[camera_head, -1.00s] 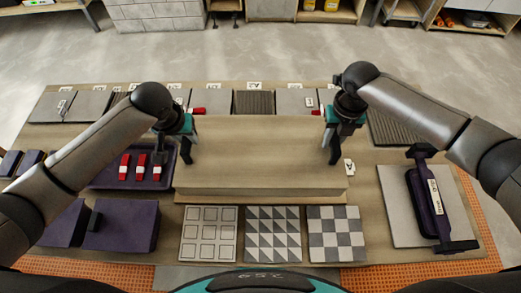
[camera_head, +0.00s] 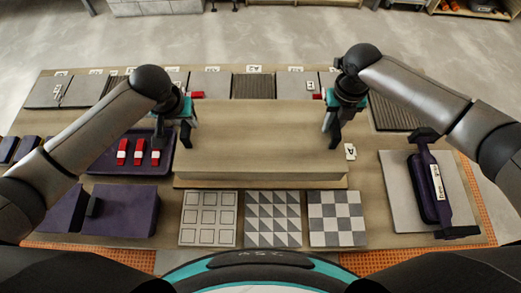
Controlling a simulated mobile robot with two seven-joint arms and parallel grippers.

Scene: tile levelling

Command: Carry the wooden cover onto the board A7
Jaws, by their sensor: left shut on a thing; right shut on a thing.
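The wooden cover (camera_head: 260,135) is a long pale brown box in the middle of the worktable. My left gripper (camera_head: 185,135) is shut on its left end and my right gripper (camera_head: 335,130) is shut on its right end. The cover looks level. A thin edge of a pale wooden board (camera_head: 262,183) shows below its front face; I cannot tell whether the cover rests on it or hangs slightly above. Small white labels stand along the back, such as one at the back middle (camera_head: 254,69), and one at the right of the cover (camera_head: 350,152). I cannot surely read A7 on any.
Three patterned tiles, including a checkered one (camera_head: 337,218), lie in front. A purple tray (camera_head: 100,165) with red-and-white pieces and purple blocks (camera_head: 128,211) are at left. A purple handled tool (camera_head: 436,190) lies on a grey slab at right. Grey tiles line the back.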

